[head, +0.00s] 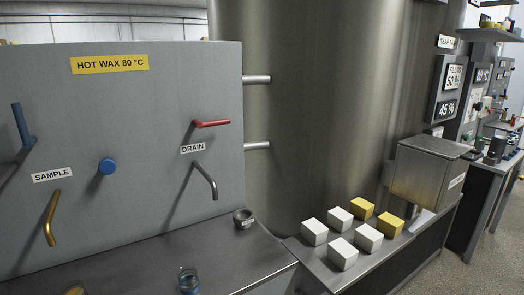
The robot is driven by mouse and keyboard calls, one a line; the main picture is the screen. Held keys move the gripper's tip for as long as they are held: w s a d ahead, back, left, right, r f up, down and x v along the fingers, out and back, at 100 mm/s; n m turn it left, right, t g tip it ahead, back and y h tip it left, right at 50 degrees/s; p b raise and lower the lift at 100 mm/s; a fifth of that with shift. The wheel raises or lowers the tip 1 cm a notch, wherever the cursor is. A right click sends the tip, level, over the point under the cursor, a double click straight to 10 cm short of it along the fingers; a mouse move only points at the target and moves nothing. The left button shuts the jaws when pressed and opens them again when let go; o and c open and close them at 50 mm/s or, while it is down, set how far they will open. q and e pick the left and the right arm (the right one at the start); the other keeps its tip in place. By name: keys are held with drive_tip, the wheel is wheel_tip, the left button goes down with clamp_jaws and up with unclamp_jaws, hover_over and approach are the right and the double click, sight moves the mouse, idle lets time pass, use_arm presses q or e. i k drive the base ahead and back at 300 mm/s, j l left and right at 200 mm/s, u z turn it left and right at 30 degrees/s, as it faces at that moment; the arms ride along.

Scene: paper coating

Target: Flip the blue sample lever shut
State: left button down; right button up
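The blue sample lever (22,126) is at the far left of the grey panel (150,110) in the head view. Its handle stands close to upright above the SAMPLE label (52,175), and its lower end meets a grey fitting. A brass spout (51,220) hangs below the label. No liquid stream shows under the spout. Neither of my grippers is in view.
A round blue knob (107,166) sits right of the label. A red drain lever (212,124) lies near level above a grey spout (207,181). A glass jar (188,281) and a small dark cup (243,217) stand on the steel bench (140,262). White and yellow blocks sit farther right.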

sight(28, 141)
drive_tip(key=u, duration=1.35)
drive_tip(key=j+u, duration=0.3)
drive_tip(key=j, duration=0.2)
